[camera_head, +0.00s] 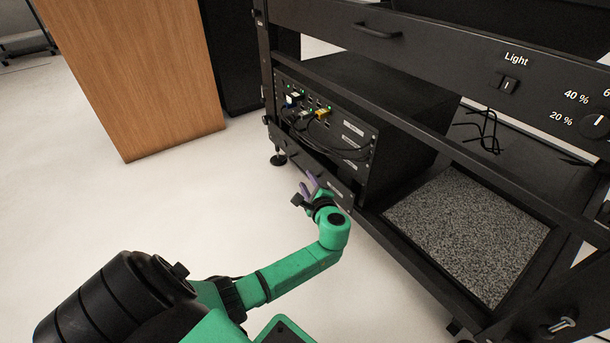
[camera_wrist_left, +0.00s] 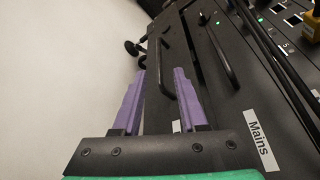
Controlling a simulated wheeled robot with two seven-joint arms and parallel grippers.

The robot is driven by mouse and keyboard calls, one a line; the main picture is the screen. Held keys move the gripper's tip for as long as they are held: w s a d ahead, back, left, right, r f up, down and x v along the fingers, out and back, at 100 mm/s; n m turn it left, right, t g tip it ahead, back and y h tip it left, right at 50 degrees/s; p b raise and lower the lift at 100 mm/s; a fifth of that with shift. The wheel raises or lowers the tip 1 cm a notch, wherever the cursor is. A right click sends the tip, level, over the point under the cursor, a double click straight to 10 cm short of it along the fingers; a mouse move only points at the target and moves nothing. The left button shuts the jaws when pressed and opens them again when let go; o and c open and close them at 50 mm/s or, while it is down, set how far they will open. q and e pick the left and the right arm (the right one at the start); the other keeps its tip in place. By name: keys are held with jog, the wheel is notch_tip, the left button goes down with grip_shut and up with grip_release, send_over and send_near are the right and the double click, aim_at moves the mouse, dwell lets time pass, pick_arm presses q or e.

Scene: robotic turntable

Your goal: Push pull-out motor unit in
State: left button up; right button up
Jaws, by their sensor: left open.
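A low black front panel (camera_head: 342,190), which looks like the pull-out motor unit, sits at the bottom of the black rack, under the box with cables. I cannot tell how far out it stands. My left gripper (camera_head: 309,187) is at this panel's front, its purple fingers pointing toward the rack. In the left wrist view the fingers (camera_wrist_left: 158,76) are open, with a black bar-like handle (camera_wrist_left: 170,72) close by the right finger. Whether they touch is unclear. My right gripper is not in view.
The black box (camera_head: 345,138) above carries plugged cables and green lights. A "Mains" label (camera_wrist_left: 260,140) shows beside the gripper. A grey speckled plate (camera_head: 465,230) lies to the right. A wooden cabinet (camera_head: 140,70) stands at the left. The pale floor (camera_head: 190,200) between is clear.

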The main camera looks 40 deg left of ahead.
aim_at(300, 168)
pick_arm(q)
jog(key=b+x, duration=0.1)
jog(key=x, duration=0.1)
jog(key=b+x, duration=0.2)
jog(key=x, duration=0.1)
jog(key=b+x, duration=0.1)
jog(key=x, duration=0.2)
jog(key=shift+a+f, duration=0.1)
jog(key=shift+f, duration=0.3)
jog(key=shift+w+a+r+b, duration=0.15)
jog(key=shift+w+a+b, duration=0.15)
jog(key=shift+w+a, duration=0.1)
jog(key=shift+s, duration=0.1)
grip_shut()
jog(key=shift+d, duration=0.1)
